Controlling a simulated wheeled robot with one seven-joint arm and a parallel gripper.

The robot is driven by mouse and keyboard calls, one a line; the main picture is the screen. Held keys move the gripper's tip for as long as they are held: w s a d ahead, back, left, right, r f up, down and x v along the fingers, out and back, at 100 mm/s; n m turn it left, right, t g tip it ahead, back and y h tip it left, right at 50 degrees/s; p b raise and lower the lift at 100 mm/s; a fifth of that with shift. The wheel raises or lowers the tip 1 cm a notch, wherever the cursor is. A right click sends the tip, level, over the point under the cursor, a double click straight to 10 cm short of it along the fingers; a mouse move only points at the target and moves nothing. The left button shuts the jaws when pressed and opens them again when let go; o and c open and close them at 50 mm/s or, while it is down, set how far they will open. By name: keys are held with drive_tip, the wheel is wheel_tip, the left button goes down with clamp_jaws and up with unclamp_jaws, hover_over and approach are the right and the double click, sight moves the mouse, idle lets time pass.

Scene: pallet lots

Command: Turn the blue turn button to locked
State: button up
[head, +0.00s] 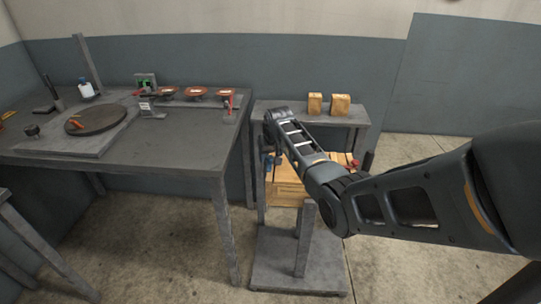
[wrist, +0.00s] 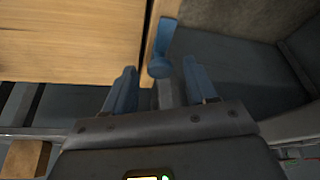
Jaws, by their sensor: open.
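The blue turn button (wrist: 162,48) shows in the wrist view as a blue bar with a rounded end. It lies along a narrow wooden edge strip beside a wooden panel (wrist: 70,40), with a dark gap between strip and panel. My gripper (wrist: 159,67) is open, with one blue finger on each side of the button's rounded end. I see space on both sides, and I cannot tell whether either finger touches it. Small blue parts there are too small to tell apart.
A shelf (head: 345,119) with two wooden blocks (head: 328,104) stands behind the box. A red part (head: 352,162) shows at the box's right. A large grey table (head: 175,150) with several objects is at left. A grey stand (head: 300,270) is on the floor in front.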

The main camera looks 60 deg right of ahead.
drive_tip(key=shift+c, duration=0.2)
drive_tip(key=c, duration=1)
